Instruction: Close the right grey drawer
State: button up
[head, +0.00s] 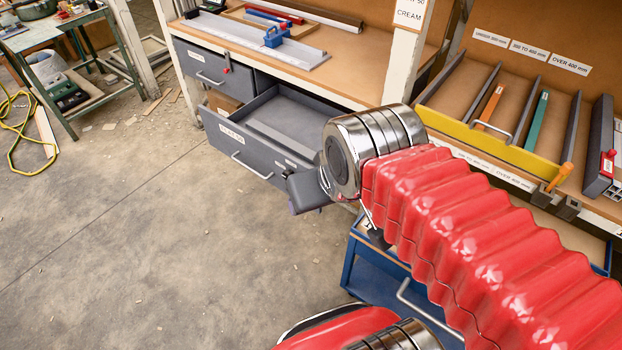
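The right grey drawer (236,144) is pulled well out from under the workbench. Its front panel has a bar handle (252,166) and a white label, and the visible part of its tray is empty. My gripper (304,192) is at the right end of the drawer front, by its outer face. The gripper is seen from behind, partly covered by my wrist, so its fingers and any contact with the drawer cannot be made out. My arm hides the drawer's right rear part.
The left grey drawer (201,66) is shut, with a red lock-like piece. A cardboard box (223,102) sits beneath it. A blue trolley (362,270) stands below my arm. A yellow-fronted rack (480,146) is at right.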

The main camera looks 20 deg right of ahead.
aim_at(290, 129)
jog(key=u, duration=1.65)
jog(key=i, duration=0.45)
jog(key=u, duration=0.25)
